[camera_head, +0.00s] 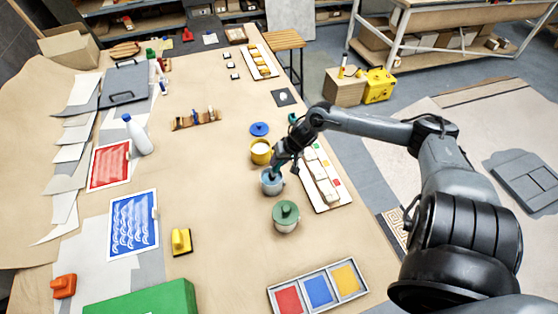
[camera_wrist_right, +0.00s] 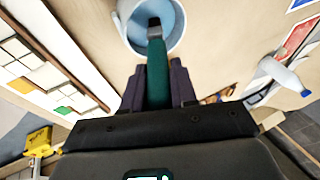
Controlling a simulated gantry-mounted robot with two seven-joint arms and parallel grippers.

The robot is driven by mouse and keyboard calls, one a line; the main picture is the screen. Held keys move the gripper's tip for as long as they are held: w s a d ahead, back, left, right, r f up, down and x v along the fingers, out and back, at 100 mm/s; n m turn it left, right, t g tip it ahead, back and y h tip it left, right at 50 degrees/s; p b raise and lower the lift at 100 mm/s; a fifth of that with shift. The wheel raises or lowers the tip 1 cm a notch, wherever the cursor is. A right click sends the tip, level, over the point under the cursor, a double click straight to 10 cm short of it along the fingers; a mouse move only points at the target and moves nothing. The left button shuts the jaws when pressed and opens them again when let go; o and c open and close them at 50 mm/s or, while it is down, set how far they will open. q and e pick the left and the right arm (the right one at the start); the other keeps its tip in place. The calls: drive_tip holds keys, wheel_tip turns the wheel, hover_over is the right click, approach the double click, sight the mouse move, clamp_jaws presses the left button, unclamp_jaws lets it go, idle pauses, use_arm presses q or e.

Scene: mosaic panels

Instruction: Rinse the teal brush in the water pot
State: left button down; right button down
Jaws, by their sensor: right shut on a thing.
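My right gripper (camera_head: 279,161) is shut on the teal brush and is right above the water pot (camera_head: 271,188), a small grey-blue pot near the right side of the table. In the right wrist view the teal brush handle (camera_wrist_right: 157,75) sits between the two dark fingers, and its dark ferrule end overlaps the mouth of the water pot (camera_wrist_right: 122,24), which shows blue water (camera_wrist_right: 168,18). The brush end is inside the rim as seen from there; its bristles and depth in the water cannot be made out. My left gripper is not in view.
A panel of pale tiles (camera_head: 324,181) lies to the right. A paint tray (camera_head: 318,290) with red, blue and yellow squares is at the front. The table's middle is mostly clear.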

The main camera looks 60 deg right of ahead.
drive_tip(key=shift+f, duration=0.5)
idle(0.4)
idle(0.4)
idle(0.8)
drive_tip(key=shift+f+p, duration=0.1)
drive_tip(key=shift+p, duration=0.25)
idle(0.4)
idle(0.8)
